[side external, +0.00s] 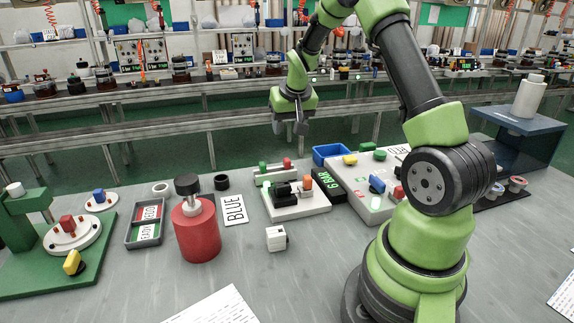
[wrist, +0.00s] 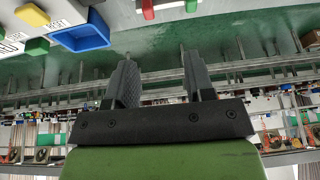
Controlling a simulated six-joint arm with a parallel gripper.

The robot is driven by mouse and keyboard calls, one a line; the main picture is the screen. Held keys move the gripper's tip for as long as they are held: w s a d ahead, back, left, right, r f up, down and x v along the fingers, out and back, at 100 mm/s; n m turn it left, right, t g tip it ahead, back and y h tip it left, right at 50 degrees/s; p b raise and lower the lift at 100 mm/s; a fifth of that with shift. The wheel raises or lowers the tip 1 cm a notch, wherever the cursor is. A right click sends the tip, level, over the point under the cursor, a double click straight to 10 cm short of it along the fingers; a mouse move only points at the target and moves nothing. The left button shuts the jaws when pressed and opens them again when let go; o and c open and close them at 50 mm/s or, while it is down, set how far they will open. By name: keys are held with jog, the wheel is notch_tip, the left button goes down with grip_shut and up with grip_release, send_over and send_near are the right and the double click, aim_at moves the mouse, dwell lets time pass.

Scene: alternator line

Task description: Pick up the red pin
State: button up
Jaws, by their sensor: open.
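A red pin (side external: 287,163) stands beside a green pin (side external: 263,167) on a small light rack (side external: 274,177) near the table's far edge. The red pin also shows at the top edge of the wrist view (wrist: 148,9), beside the green one. My gripper (side external: 290,128) is open and empty, above and beyond the far edge of the table. Its two fingers stand apart in the wrist view (wrist: 157,57), with nothing between them, and do not touch the pin.
A white block with black and orange parts (side external: 297,203) sits just in front of the rack. A red cylinder with a black knob (side external: 197,233) stands to the left.

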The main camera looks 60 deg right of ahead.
send_over(287, 160)
jog(key=s+a, duration=0.1)
jog(key=s, duration=0.1)
notch_tip(287, 160, down, 7)
jog(key=shift+a+x, duration=0.15)
jog(key=shift+x, duration=1.25)
jog(key=shift+a+x, duration=0.15)
jog(key=shift+x, duration=1.25)
jog(key=shift+f, duration=0.1)
grip_shut()
